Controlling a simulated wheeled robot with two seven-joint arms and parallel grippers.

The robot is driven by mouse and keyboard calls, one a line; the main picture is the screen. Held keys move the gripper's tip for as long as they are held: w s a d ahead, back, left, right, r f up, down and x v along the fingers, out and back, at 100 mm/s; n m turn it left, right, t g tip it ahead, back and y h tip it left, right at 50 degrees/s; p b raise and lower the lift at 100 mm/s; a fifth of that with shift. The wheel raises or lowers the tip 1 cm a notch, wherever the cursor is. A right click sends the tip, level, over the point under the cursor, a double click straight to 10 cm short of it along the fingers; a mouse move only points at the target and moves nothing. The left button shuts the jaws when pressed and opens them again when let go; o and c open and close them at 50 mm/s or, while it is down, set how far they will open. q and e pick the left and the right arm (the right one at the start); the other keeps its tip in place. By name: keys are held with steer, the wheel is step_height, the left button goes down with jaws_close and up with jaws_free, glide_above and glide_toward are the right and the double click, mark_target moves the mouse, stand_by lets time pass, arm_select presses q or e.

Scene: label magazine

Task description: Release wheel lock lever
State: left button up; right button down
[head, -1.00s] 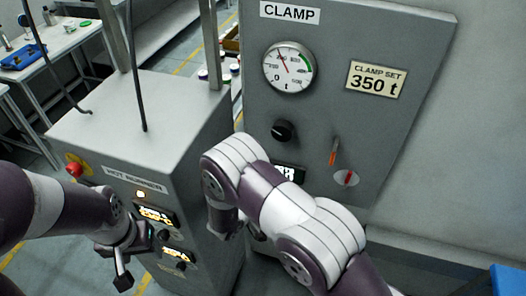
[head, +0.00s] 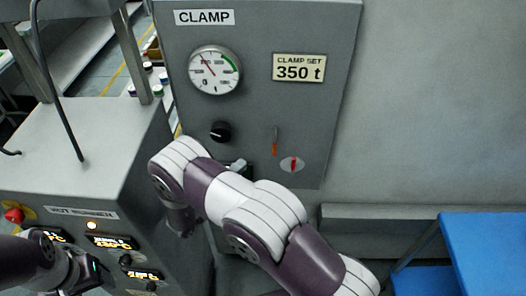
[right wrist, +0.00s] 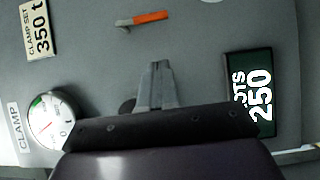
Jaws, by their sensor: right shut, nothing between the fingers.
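A small lever (head: 275,141) with a grey upper part and an orange-red lower end hangs upright on the grey clamp panel (head: 335,120). In the right wrist view the lever (right wrist: 146,18) lies across the top, beyond my fingertips. My right gripper (head: 239,165) is shut and empty, left of and below the lever in the head view, mostly hidden behind my right arm. In the right wrist view its closed fingers (right wrist: 161,68) point toward the panel, between a black knob and a display. My left gripper (head: 88,272) is at lower left; its finger gap is unclear.
A hot runner cabinet (head: 85,150) stands left. A blue table (head: 485,245) is at right.

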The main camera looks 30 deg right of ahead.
mark_target(274, 148)
steer(key=d+p, duration=0.4)
steer(key=d, duration=0.4)
steer(key=shift+w+d, duration=0.2)
steer(key=shift+w, duration=0.15)
steer(key=shift+a, duration=0.1)
steer(key=shift+s+d+f+n+b, duration=0.1)
steer(key=shift+d+f+n+b, duration=0.1)
steer(key=shift+n+b, duration=0.15)
